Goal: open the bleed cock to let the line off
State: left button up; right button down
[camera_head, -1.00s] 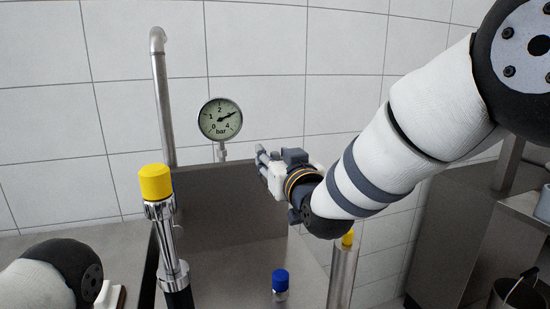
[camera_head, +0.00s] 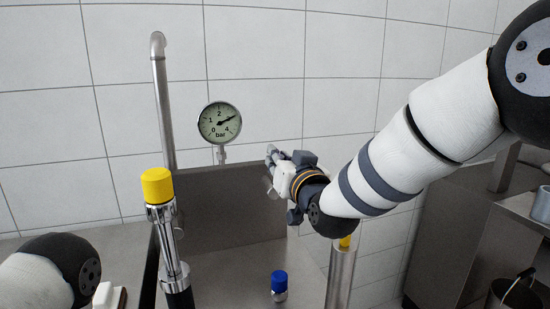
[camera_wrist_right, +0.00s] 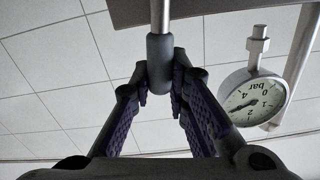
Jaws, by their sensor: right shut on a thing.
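My right gripper (camera_head: 270,165) is in front of the dark steel panel, right of and below the pressure gauge (camera_head: 219,122). In the right wrist view its fingers (camera_wrist_right: 160,85) are shut on the grey sleeve (camera_wrist_right: 160,62) at the end of a steel rod, which looks like a lever handle. The rod runs out of the top of that view, so what it joins is hidden. I cannot tell for sure which fitting is the bleed cock. The gauge needle stands near 3 bar; the gauge also shows in the wrist view (camera_wrist_right: 254,98). My left gripper is out of view.
A yellow-capped chrome fitting (camera_head: 160,215) stands at left, with a bent steel pipe (camera_head: 163,100) behind. A small blue-capped fitting (camera_head: 279,284) is low in the middle. A yellow-topped post (camera_head: 340,278) is under my right forearm. A bucket (camera_head: 515,294) is at far right.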

jog(key=shift+w+d+f+m, duration=0.2)
jog(key=shift+d+m, duration=0.3)
jog(key=shift+m, duration=0.35)
jog(key=shift+w+d+f+m, duration=0.15)
jog(key=shift+d+f+m, duration=0.15)
jog(key=shift+d+m, duration=0.35)
jog(key=shift+w+d+f+m, duration=0.15)
jog(key=shift+d+f+m, duration=0.15)
jog(key=shift+m, duration=0.7)
jog(key=c, duration=1.5)
grip_release()
jog(key=shift+r, duration=0.15)
notch_tip(320, 180, up, 10)
jog(key=shift+f, duration=0.1)
